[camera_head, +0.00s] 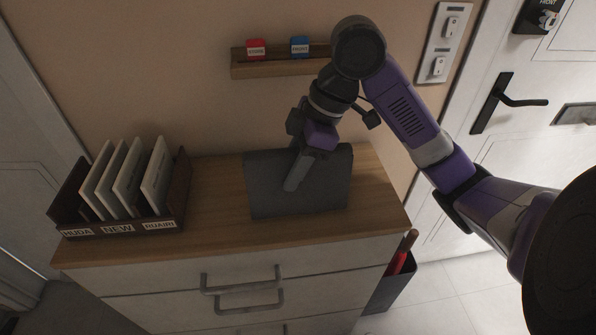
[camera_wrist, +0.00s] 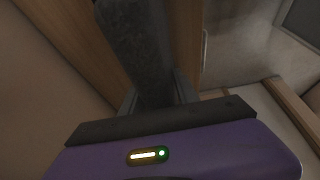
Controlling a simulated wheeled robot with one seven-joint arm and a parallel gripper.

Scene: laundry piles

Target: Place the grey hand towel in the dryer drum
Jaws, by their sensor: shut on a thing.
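A dark grey, flat-faced thing (camera_head: 328,190) stands on the wooden top of the drawer chest in the head view. I cannot tell whether it is the grey hand towel. My gripper (camera_head: 292,184) reaches down over its front and is shut on it, with the fingertips partly hiding it. In the wrist view, a dark grey piece (camera_wrist: 138,45) runs up from between the fingers of my gripper (camera_wrist: 158,95). No dryer drum is in view.
A wooden sorter (camera_head: 125,224) holding several pale panels stands at the chest's left. A small rack (camera_head: 275,69) with red and blue tags hangs on the wall behind. The chest top (camera_head: 215,215) is bare between sorter and grey thing. A door with a black handle (camera_head: 510,101) is at right.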

